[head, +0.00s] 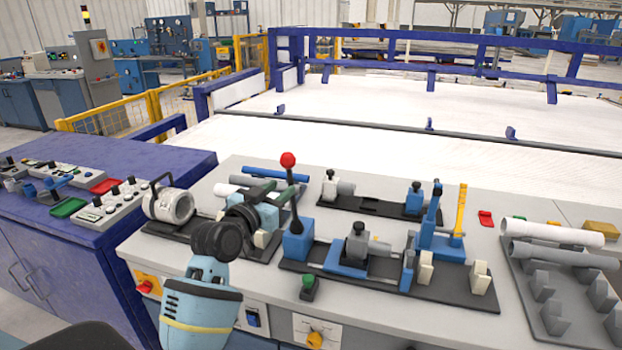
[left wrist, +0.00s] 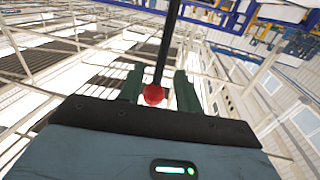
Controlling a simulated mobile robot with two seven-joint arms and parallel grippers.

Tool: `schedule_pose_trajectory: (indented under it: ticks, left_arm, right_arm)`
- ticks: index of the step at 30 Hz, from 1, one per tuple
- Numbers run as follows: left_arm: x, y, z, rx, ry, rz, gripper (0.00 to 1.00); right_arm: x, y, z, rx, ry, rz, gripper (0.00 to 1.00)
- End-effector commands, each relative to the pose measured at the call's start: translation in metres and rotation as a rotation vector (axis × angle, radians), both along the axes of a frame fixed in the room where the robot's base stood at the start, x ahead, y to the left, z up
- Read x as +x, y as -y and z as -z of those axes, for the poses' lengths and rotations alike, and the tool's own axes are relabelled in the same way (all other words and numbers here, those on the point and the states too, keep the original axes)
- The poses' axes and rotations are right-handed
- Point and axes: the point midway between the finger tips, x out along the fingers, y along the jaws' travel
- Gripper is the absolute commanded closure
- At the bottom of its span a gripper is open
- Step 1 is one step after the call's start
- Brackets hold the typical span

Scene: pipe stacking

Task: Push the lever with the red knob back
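The red knob (head: 288,159) tops a black lever (head: 294,200) that stands roughly upright from a blue block (head: 298,240) on the bench. My left gripper (head: 288,194) is beside the lever shaft, below the knob in the head view, with its fingers pointing right. In the left wrist view, the red knob (left wrist: 153,95) and black shaft (left wrist: 166,45) show between the two dark green fingers of my left gripper (left wrist: 158,84). The fingers are apart, with a gap on the knob's right side. Whether the left finger touches the knob I cannot tell. My right gripper is not in view.
A blue lever (head: 432,212) and a yellow lever (head: 460,208) stand to the right on the same black base. A metal cylinder (head: 170,206) is at left. Grey pipes (head: 560,254) lie on a rack at right.

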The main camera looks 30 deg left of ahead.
Motion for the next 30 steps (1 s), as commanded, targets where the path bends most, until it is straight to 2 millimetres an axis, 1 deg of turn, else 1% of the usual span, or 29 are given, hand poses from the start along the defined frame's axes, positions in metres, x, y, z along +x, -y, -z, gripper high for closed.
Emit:
schedule_pose_trajectory:
  ticks: [5,8,11,18,21,25,30]
  left_arm:
    - [0.001,-0.001,-0.001,0.0,0.002,0.0,0.66]
    - [0.006,-0.001,-0.001,-0.001,0.002,0.0,0.66]
    - [0.017,-0.001,-0.002,-0.003,0.003,-0.001,0.66]
    - [0.05,-0.002,-0.002,-0.003,0.003,0.0,0.66]
    - [0.062,-0.003,-0.001,-0.003,0.002,0.0,0.66]
    - [0.072,-0.004,-0.001,-0.003,0.003,-0.001,0.66]
    - [0.078,-0.004,-0.001,-0.001,0.002,0.0,0.66]
  right_arm:
    - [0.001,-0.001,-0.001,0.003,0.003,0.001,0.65]
    - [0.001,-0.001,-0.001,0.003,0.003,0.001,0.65]
    - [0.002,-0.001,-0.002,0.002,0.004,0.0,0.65]
    - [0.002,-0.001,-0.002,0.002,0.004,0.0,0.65]
    - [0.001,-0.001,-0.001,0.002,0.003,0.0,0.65]
    - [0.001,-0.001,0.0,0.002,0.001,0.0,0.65]
    - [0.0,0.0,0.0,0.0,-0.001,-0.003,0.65]
